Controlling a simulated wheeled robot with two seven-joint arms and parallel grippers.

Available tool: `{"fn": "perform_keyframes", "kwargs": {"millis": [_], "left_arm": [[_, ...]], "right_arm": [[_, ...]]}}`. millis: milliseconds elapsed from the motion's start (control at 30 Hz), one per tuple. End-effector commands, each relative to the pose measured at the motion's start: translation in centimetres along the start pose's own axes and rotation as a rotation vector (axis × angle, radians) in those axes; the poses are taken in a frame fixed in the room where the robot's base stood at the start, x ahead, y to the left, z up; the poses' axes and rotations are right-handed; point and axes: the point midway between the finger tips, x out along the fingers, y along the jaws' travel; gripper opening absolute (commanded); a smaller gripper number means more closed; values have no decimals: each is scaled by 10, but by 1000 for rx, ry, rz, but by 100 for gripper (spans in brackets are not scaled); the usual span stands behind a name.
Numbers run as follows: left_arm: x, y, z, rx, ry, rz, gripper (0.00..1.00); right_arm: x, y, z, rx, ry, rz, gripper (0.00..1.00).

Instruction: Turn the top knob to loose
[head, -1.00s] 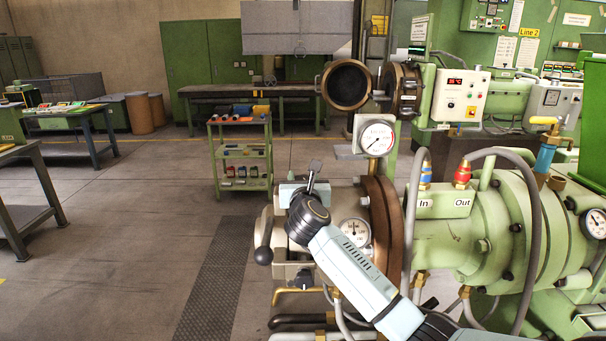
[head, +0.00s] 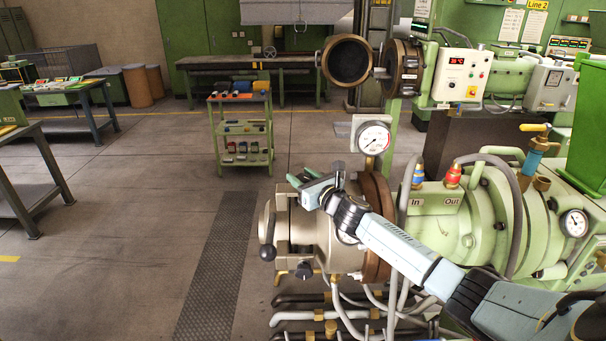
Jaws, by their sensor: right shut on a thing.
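The extruder head (head: 322,240) is a beige metal block at the front end of the green extruder. My right gripper (head: 318,186) comes in from the lower right and is shut on the top knob (head: 294,181) at the upper side of this head. The fingers and wrist hide most of the knob, so its marking cannot be read. A similar black bottom knob (head: 304,270) shows on the underside of the head. My left gripper is not in view.
A black ball-ended handle (head: 267,238) sticks out left of the head. A pressure gauge (head: 374,138) stands just above and behind my right gripper. Hoses (head: 345,318) hang below. The floor to the left is clear, with a tool cart (head: 242,135) farther back.

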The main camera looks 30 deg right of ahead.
Motion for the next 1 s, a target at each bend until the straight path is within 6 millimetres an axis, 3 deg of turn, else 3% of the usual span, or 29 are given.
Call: {"fn": "perform_keyframes", "kwargs": {"millis": [467, 500, 633, 1000], "left_arm": [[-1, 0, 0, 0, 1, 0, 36], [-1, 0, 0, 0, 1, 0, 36], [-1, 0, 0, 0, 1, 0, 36], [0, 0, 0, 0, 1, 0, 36]], "right_arm": [[0, 0, -1, 2, 1, 14, 19], [0, 0, -1, 2, 1, 14, 47], [0, 0, -1, 2, 1, 14, 63], [0, 0, 6, -3, -2, 14, 63]]}}
